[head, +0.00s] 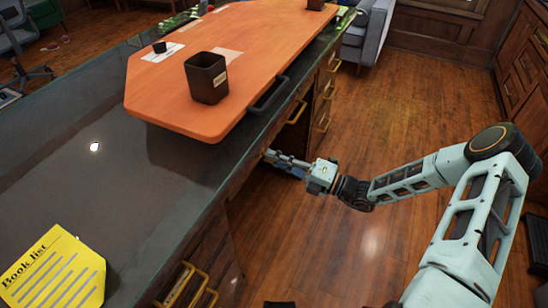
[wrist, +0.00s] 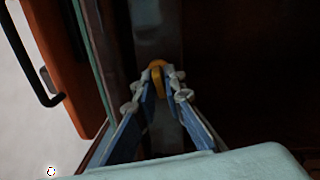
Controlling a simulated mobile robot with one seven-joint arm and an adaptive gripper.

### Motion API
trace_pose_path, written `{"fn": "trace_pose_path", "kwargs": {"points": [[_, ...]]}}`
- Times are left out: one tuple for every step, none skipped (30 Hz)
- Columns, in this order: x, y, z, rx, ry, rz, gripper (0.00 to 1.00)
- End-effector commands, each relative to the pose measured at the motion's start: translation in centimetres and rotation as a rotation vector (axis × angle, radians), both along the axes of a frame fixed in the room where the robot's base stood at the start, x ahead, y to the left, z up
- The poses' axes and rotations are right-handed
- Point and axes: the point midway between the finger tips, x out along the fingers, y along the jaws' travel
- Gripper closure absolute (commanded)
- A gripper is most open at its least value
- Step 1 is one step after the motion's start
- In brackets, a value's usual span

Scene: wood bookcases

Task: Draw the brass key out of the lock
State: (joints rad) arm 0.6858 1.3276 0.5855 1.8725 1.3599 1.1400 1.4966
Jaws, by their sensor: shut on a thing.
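In the wrist view my gripper (wrist: 159,82) is shut on a small brass-yellow piece, the brass key (wrist: 157,65), pinched between the two fingertips. Only the rounded end of the key shows; I cannot tell how much of it sits in the lock. The lock itself is not clear against the dark surface beyond the fingers. In the head view my gripper (head: 270,156) reaches in under the counter edge, at the drawer front. The key is hidden there.
An orange board (head: 140,95) lies on the dark counter (head: 60,165) with a black cup (head: 206,78) on it and a black handle (head: 268,95) at its side. A yellow book list (head: 55,270) lies at front left. Brass drawer handles (head: 297,112) jut out nearby. Wood floor (head: 400,100) is clear at right.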

Motion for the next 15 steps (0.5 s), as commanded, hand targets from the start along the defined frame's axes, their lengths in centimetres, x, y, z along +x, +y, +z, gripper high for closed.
{"fn": "trace_pose_path", "kwargs": {"points": [[0.00,0.00,0.01,0.000,0.000,0.000,1.00],[0.00,0.00,0.01,0.000,0.000,0.000,1.00],[0.00,-0.02,0.02,0.000,0.000,0.000,1.00],[-0.01,-0.04,0.02,0.000,0.000,0.000,1.00],[-0.02,-0.07,0.01,0.000,0.000,0.000,1.00],[-0.02,-0.12,0.01,0.000,0.000,0.000,1.00],[-0.04,-0.16,0.01,0.000,0.000,0.000,1.00],[-0.06,-0.22,0.01,0.000,0.000,0.000,1.00],[-0.08,-0.29,-0.01,0.000,0.000,0.000,1.00],[-0.09,-0.35,-0.02,0.000,0.000,0.000,1.00],[-0.11,-0.41,-0.03,-0.001,0.000,0.000,1.00],[-0.14,-0.49,-0.04,-0.001,0.000,0.000,1.00],[-0.16,-0.55,-0.05,-0.001,0.000,0.000,1.00],[-0.18,-0.60,-0.06,-0.001,0.000,-0.001,1.00],[-0.19,-0.68,-0.07,-0.001,0.000,-0.001,1.00]]}}
